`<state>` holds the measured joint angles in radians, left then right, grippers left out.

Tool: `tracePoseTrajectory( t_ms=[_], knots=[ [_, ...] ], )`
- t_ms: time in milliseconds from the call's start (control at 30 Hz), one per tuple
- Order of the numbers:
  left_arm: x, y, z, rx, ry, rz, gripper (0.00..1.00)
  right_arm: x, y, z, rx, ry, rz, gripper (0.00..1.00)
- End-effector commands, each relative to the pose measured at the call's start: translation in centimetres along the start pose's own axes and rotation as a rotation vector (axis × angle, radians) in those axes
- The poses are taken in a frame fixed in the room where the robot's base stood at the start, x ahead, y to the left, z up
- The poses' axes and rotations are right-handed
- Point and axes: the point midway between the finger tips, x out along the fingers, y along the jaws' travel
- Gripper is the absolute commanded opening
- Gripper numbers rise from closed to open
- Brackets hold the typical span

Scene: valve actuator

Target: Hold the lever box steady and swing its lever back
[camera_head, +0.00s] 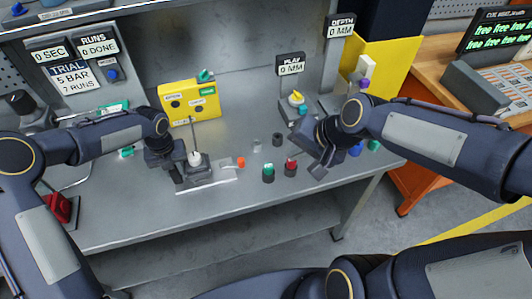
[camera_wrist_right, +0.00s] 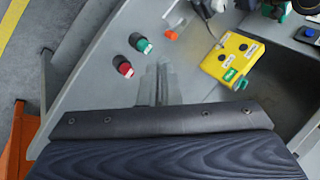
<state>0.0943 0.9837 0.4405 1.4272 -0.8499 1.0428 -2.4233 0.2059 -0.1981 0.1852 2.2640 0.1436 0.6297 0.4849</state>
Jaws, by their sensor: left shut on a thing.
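The lever box (camera_head: 207,174) is a low grey block on a pale plate on the bench, left of centre. Its thin lever (camera_head: 193,136) rises almost upright from a whitish boot, leaning slightly left in the head view. My left gripper (camera_head: 177,178) is shut on the left side of the box; its grip is partly hidden. My right gripper (camera_head: 321,168) is above the bench, well right of the box and apart from it. In the right wrist view its fingers (camera_wrist_right: 158,84) lie close together with nothing between them.
A yellow panel box (camera_head: 190,102) stands behind the lever box. It also shows in the right wrist view (camera_wrist_right: 232,58). An orange piece (camera_head: 241,162), a green-topped cylinder (camera_head: 268,172) and a red-topped cylinder (camera_head: 291,168) stand between the grippers. A yellow-knobbed gauge (camera_head: 297,98) is at the back.

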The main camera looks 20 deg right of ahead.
Motion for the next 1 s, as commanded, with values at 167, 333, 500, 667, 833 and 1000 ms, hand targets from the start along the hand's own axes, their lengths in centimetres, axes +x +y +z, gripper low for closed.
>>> tracePoseTrajectory(
  t_ms=[167, 333, 500, 667, 833, 1000],
  knots=[
    [0.7, 0.3, -0.4, 0.0, 0.016, 0.008, 0.0, 2.3, -3.1, -5.0, -0.302, -0.135, 0.008, 0.0],
    [0.7, 0.3, -0.4, 0.0, 0.016, 0.008, 0.0, 5.6, -5.1, -9.5, -0.613, -0.269, -0.026, 0.0],
    [0.7, 0.3, -0.4, 0.0, 0.016, 0.008, 0.0, 9.9, -6.1, -13.3, -0.912, -0.394, -0.104, 0.0],
    [0.7, 0.3, -0.4, 0.0, 0.016, 0.008, 0.0, 14.4, -5.8, -15.8, -1.168, -0.495, -0.206, 0.0],
    [0.7, 0.3, -0.4, 0.0, 0.016, 0.008, 0.0, 18.1, -5.0, -17.2, -1.365, -0.563, -0.312, 0.0],
    [0.7, 0.3, -0.4, 0.0, 0.015, 0.008, 0.0, 20.0, -4.4, -17.6, -1.466, -0.591, -0.375, 0.0]
  ],
)
